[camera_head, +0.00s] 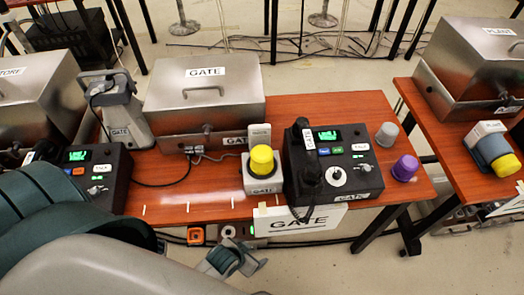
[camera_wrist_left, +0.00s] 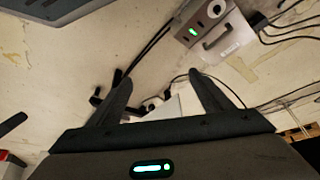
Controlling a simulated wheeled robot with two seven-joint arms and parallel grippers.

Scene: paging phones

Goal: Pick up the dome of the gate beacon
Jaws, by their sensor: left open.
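The gate beacon (camera_head: 262,181) is a pale box with a yellow dome (camera_head: 262,160) on top. It stands near the front edge of the gate table (camera_head: 190,209), left of a black phone console (camera_head: 345,185). My left gripper (camera_head: 240,262) is low in the head view, in front of the table edge and apart from the beacon. In the left wrist view its two dark fingers (camera_wrist_left: 163,88) are spread with nothing held between them. The dome is not recognisable in the wrist view. My right gripper is not in view.
A purple dome (camera_head: 405,168) and a grey dome (camera_head: 387,134) stand at the table's right end. A hanging GATE sign (camera_head: 300,220) is at the front edge. A metal case (camera_head: 205,105) stands behind the beacon. A plant table is at right.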

